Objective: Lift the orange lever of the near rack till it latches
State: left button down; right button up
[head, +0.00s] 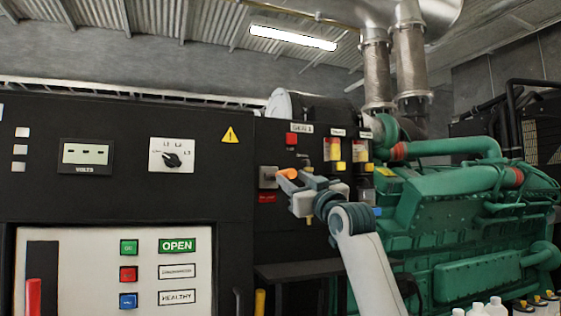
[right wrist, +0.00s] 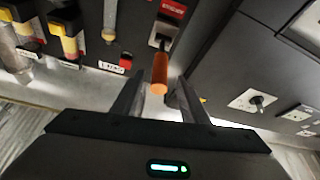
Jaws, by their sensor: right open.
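The orange lever (head: 289,173) sticks out from a grey plate on the dark rack cabinet in the middle of the head view. In the right wrist view the lever (right wrist: 160,72) shows as an orange grip on a dark stem from its mount. My right gripper (head: 281,181) is in front of it at about its height. Its two fingers (right wrist: 161,80) are apart, one on each side of the lever's free end, with a gap visible on both sides. The lever's base is partly hidden by the gripper in the head view. My left gripper is out of view.
A red label (head: 267,198) sits below the lever plate. Yellow-and-red units (head: 331,149) are to its right. A dark ledge (head: 300,270) juts out below. The green genset (head: 450,215) stands right, with white bottles (head: 495,307) in front. A control panel (head: 120,265) is left.

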jog(key=p+x, duration=0.4)
jog(key=x, duration=0.3)
jog(key=shift+w+r+p, duration=0.15)
jog(key=shift+r+p, duration=0.05)
jog(key=shift+p, duration=0.1)
jog(key=shift+w+a+r+p, duration=0.1)
jog(key=shift+w+a+p, duration=0.25)
jog(key=shift+w, duration=0.3)
grip_shut()
